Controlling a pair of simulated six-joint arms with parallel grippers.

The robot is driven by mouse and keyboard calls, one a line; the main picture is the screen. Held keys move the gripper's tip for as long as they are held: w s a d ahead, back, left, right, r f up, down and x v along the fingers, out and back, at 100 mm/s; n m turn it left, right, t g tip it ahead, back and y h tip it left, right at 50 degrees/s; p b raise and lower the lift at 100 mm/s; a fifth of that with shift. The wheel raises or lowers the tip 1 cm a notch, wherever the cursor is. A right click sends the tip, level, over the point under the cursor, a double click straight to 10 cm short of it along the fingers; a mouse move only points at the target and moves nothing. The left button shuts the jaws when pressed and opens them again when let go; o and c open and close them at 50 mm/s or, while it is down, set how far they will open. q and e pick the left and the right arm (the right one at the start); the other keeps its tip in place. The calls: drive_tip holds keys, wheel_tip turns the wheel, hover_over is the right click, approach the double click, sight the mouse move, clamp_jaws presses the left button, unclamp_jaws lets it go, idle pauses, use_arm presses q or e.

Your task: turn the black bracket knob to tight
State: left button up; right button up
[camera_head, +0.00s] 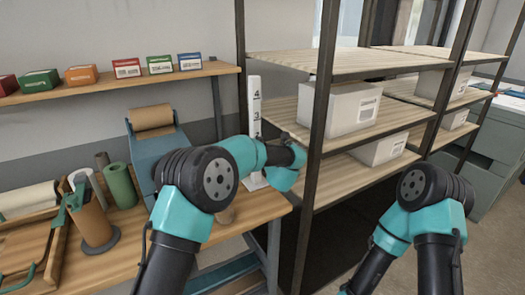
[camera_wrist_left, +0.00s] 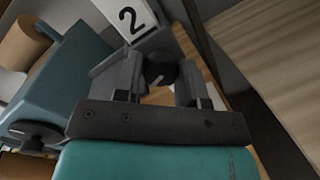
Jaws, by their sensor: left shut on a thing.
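The black knob (camera_wrist_left: 161,70) is round, with a short pale mark on its face, and sits between the fingers of my left gripper (camera_wrist_left: 160,62) in the left wrist view. The fingers are shut on the knob from both sides. Just beyond it stands a white upright strip with black numbers (camera_wrist_left: 128,18), which also shows in the head view (camera_head: 254,105). In the head view my left arm reaches to the foot of this strip, and hides the knob and the fingertips. My right gripper is out of view; only part of its arm shows.
A blue-grey dispenser with a brown paper roll (camera_head: 152,117) stands left of the strip on the wooden bench (camera_head: 135,262). Rolls (camera_head: 119,185) stand further left. A shelf rack (camera_head: 310,110) with white boxes (camera_head: 345,105) stands close on the right.

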use_arm(q)
drive_tip(key=shift+m, duration=0.3)
drive_tip(key=shift+r+m+g, duration=0.1)
drive_tip(key=shift+m+g, duration=0.5)
drive_tip(key=shift+m, duration=2.3)
drive_tip(key=o, duration=0.9)
drive_tip(key=v, duration=1.7)
drive_tip(key=shift+s+d, duration=0.1)
drive_tip(key=shift+d, duration=0.1)
